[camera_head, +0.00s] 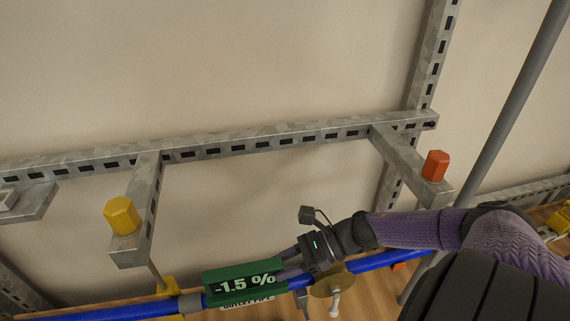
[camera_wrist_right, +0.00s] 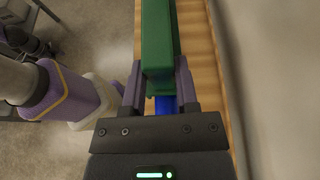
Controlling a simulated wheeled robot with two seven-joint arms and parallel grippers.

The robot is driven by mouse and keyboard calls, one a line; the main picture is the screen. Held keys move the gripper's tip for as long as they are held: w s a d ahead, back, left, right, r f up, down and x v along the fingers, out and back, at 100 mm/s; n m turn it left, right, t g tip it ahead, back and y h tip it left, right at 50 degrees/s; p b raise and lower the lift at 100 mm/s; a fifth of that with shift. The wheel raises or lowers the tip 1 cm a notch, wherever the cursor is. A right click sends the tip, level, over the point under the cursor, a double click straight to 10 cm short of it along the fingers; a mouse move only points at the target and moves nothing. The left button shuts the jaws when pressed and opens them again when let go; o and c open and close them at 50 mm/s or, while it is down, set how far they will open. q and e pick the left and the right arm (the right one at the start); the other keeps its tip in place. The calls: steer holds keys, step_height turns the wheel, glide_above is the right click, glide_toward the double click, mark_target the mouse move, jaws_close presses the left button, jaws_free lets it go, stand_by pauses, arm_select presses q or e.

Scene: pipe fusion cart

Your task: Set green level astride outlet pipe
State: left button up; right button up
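The green level (camera_head: 243,283) reads -1.5 % on its face and lies along the blue outlet pipe (camera_head: 375,261), covering a stretch of it. I cannot tell whether it rests on the pipe or hangs just above it. My right gripper (camera_head: 291,267) is at the level's right end. In the right wrist view, the fingers (camera_wrist_right: 159,88) close on both sides of the green level (camera_wrist_right: 157,40), and a bit of blue pipe (camera_wrist_right: 165,104) shows beneath it. My left gripper is not in view.
A slotted metal frame (camera_head: 270,138) spans the wall above, with a yellow hex cap (camera_head: 121,215) on its left arm and an orange one (camera_head: 435,165) on its right. A brass-coloured round fitting (camera_head: 327,284) is just right of the level. A yellow support (camera_head: 167,291) is to its left.

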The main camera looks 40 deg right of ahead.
steer(key=o, duration=0.5)
steer(key=shift+o, duration=0.2)
step_height(320, 180, up, 10)
steer(key=p, duration=0.5)
